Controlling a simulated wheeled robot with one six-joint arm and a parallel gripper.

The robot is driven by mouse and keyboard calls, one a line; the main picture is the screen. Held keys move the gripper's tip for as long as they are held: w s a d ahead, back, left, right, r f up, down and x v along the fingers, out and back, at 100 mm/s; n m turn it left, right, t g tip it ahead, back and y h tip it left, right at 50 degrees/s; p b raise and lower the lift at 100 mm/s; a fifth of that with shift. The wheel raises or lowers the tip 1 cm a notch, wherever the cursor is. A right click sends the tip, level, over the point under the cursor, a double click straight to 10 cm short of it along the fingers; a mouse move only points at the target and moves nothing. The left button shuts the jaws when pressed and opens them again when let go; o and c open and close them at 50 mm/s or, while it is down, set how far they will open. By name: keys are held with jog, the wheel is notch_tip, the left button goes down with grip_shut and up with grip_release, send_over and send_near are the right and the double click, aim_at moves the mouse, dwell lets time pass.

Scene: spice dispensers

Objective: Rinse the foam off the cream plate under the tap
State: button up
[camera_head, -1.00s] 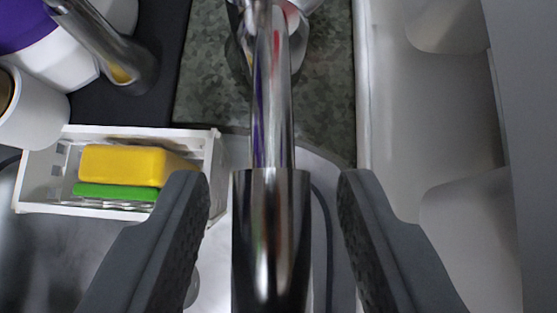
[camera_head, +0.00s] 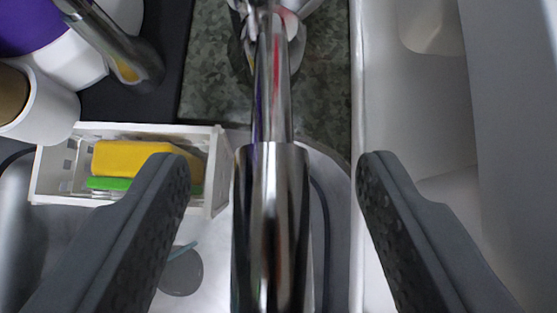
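The chrome tap (camera_head: 272,210) runs down the middle of the view, with its thick end nearest me. My gripper (camera_head: 270,165) is open, with one dark finger on each side of the tap's thick end. Clear gaps show between the tap and both fingers, so nothing is held. The cream plate and its foam are not in view. No running water can be made out.
A white basket (camera_head: 215,185) holds a yellow and green sponge (camera_head: 140,160) at the left. A white cup (camera_head: 45,105) and a second metal spout (camera_head: 115,45) stand at the upper left. White bins (camera_head: 425,110) line the right. A grey drain (camera_head: 182,272) shows in the sink.

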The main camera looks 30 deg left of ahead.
jog(key=shift+v, duration=3.45)
